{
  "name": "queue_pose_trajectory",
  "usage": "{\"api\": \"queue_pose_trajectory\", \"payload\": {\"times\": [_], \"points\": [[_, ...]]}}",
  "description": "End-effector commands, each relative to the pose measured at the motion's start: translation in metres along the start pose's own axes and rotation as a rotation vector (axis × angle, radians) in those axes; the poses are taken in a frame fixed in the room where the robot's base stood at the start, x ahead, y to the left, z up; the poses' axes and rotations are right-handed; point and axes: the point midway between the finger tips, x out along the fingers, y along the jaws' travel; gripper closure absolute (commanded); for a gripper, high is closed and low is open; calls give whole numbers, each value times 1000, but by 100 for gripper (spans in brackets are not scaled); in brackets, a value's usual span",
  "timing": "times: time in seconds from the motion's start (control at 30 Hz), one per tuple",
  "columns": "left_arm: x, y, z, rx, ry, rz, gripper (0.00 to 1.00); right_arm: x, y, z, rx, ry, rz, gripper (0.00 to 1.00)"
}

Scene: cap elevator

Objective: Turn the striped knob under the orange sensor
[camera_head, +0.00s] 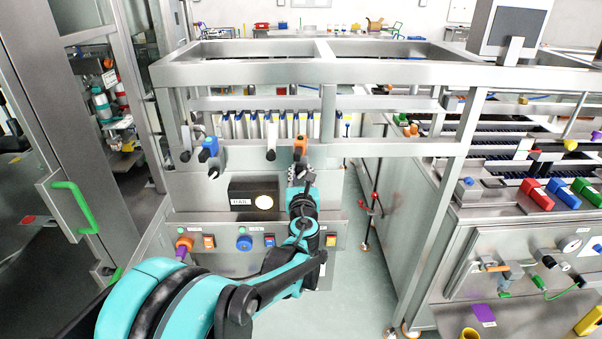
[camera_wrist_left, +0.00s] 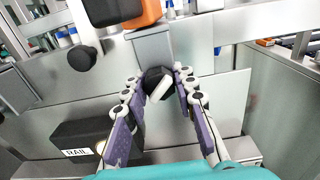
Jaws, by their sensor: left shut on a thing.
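The orange sensor (camera_head: 300,146) sits on the upper grey panel in the head view. It also shows at the top edge of the left wrist view (camera_wrist_left: 143,12). Below it, in the left wrist view, is a black knob with a white stripe (camera_wrist_left: 158,86); the stripe is tilted. My left gripper (camera_head: 301,172) is just under the sensor, with its two fingers on either side of the knob, shut on it. My right gripper is in neither view.
A blue sensor (camera_head: 208,148) is on the panel to the left. A black box marked RAIL (camera_head: 253,195) is left of my gripper. A metal frame (camera_head: 400,72) runs above. Below is a panel with a blue knob (camera_head: 244,242) and several buttons.

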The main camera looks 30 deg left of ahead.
Motion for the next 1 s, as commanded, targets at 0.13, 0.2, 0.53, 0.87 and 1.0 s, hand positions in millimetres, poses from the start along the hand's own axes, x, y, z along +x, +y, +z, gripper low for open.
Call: {"api": "queue_pose_trajectory", "payload": {"times": [0.13,0.2,0.53,0.87,1.0], "points": [[0,0,0,-13,0,0,100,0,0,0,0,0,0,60],[0,0,0,-28,0,0,100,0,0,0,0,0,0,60],[0,-1,0,-225,0,0,100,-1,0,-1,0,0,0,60],[0,-1,1,-536,0,0,100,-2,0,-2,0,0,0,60],[0,-2,1,-668,0,0,100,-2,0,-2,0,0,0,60]]}}
